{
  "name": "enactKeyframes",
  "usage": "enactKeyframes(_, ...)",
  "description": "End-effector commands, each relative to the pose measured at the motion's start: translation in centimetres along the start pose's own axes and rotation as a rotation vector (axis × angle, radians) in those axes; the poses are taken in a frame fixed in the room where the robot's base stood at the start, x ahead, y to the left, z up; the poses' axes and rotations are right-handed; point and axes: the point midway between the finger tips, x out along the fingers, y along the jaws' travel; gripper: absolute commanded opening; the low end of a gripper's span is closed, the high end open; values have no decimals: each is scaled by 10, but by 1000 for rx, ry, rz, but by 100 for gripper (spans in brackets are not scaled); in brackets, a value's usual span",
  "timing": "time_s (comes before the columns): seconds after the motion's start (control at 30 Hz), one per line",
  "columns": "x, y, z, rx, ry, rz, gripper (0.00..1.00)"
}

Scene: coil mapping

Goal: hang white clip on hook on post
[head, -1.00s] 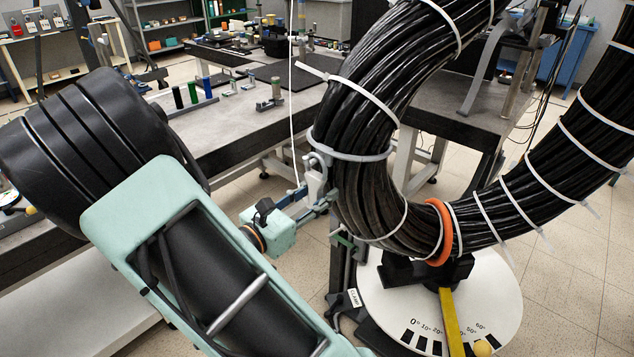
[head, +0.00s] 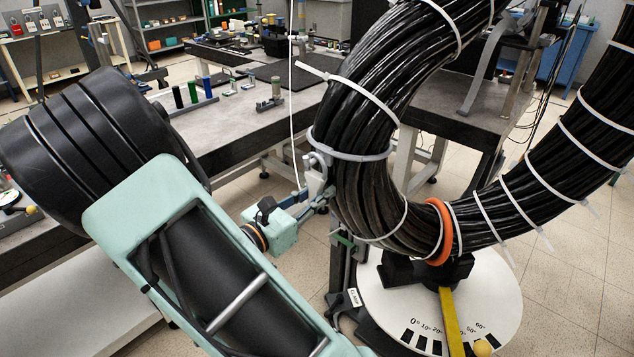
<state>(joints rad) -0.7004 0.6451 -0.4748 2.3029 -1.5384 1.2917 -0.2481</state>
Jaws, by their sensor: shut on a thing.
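The white clip (head: 314,181) is at the left side of the big black coil, just in front of it. My gripper (head: 318,203), small and teal, reaches up to the clip from the lower left and is shut on it. A pale curved piece shows just above the clip against the coil; I cannot tell whether it is the clip's top or the hook. A dark upright post (head: 341,268) stands below, partly behind the coil and the gripper. The hook itself is not clearly visible, and contact between clip and hook cannot be told.
The thick black cable coil (head: 362,185) with white ties and an orange ring (head: 440,232) fills the right side. A white angle dial (head: 495,285) with a yellow pointer lies below. A thin white cord (head: 292,90) hangs left of the coil. A grey workbench (head: 235,125) stands behind.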

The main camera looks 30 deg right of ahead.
Motion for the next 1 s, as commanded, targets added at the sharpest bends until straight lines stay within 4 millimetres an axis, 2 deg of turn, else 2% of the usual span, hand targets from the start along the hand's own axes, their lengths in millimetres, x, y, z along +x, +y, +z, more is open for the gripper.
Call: enactKeyframes(1.0, -17, 0, 27, 0, 0, 0, 0)
